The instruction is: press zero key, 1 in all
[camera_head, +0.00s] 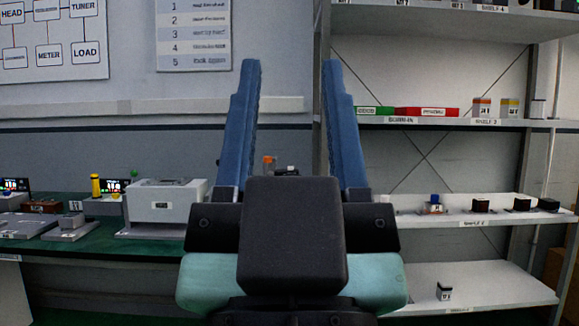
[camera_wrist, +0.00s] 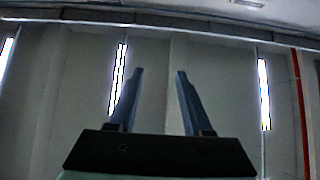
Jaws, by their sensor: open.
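My gripper (camera_head: 292,130) stands upright in the middle of the head view, its two blue fingers apart with nothing between them. No zero key can be made out in either view. Small devices with lit displays (camera_head: 14,185) stand on the green bench at the left, too small to read any keys. My gripper and wrist hide the middle of the bench.
The green bench (camera_head: 60,252) runs along the left, with a white box-shaped unit (camera_head: 165,203) on it. A metal shelf rack (camera_head: 455,124) at the right holds several small boxes and parts. Wall charts (camera_head: 194,35) hang behind.

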